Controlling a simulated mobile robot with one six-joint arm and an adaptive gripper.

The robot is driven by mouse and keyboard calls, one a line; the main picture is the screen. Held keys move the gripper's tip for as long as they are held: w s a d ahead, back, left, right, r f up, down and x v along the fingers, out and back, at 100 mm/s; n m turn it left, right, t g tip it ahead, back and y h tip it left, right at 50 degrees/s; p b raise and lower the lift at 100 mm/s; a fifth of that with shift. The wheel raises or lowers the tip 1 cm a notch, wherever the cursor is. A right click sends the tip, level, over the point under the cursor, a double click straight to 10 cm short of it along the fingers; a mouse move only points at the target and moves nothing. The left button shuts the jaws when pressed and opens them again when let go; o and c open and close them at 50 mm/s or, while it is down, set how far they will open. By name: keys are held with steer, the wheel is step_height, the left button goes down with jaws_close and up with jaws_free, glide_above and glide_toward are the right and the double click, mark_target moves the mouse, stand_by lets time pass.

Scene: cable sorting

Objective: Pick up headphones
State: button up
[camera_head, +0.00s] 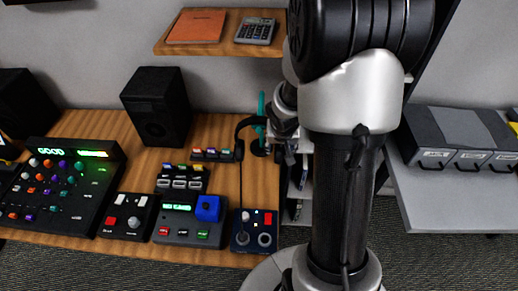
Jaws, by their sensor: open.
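The black headphones (246,126) hang on a teal stand (262,104) near the right end of the wooden desk. A thin dark cable (241,190) runs down from them to a small dark blue box (254,229) with a red button and round sockets. My gripper (280,142) is small in view, close to the right side of the headphones and stand. It is open; whether it touches the headphones cannot be told. My arm hides what lies right of the stand.
A black speaker (158,106), a mixer panel (62,185) reading GOOD and several small control boxes crowd the desk (108,130). A wall shelf (215,47) with an orange book and a calculator is above. Grey drawers (462,138) stand on a grey table at right.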

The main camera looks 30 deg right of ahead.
mark_target(279, 148)
steer(key=b+x, duration=0.1)
steer(key=x, duration=0.3)
steer(key=shift+w+d+f+b, duration=0.1)
steer(key=shift+w+f+b, duration=0.1)
steer(key=shift+b, duration=0.2)
steer(key=shift+r, duration=0.1)
jaws_close()
